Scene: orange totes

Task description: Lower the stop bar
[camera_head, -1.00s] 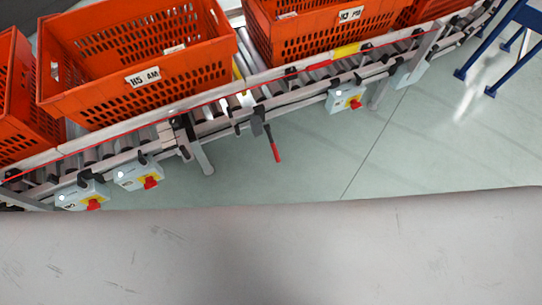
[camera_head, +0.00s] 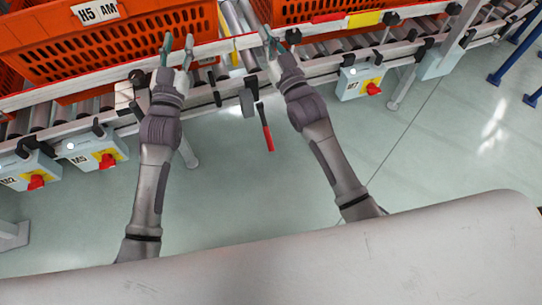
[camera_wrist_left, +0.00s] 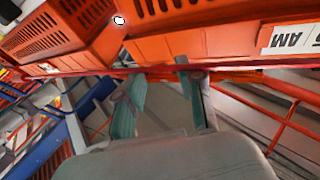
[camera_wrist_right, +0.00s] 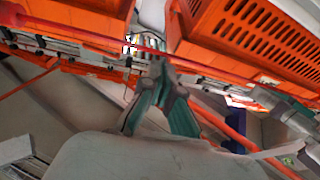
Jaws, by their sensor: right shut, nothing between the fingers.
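A lever with a red handle (camera_head: 266,130) hangs from a dark grey bracket (camera_head: 248,103) on the conveyor's near side, its handle pointing down; I cannot tell for sure that it belongs to the stop bar. In the head view my left gripper (camera_head: 178,45) is at the rail, left of the lever, in front of the left tote. Its fingers stand apart and empty in the left wrist view (camera_wrist_left: 160,85). My right gripper (camera_head: 270,40) is at the rail above and slightly right of the lever. Its fingertips meet in the right wrist view (camera_wrist_right: 160,75), with nothing held.
Orange totes stand on the roller conveyor, one at left (camera_head: 110,45) and one at right (camera_head: 300,10), with bare rollers (camera_head: 233,22) between. Grey switch boxes with red knobs (camera_head: 95,150) (camera_head: 360,82) hang below the rail. Blue legs (camera_head: 515,60) stand at right. The floor is clear.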

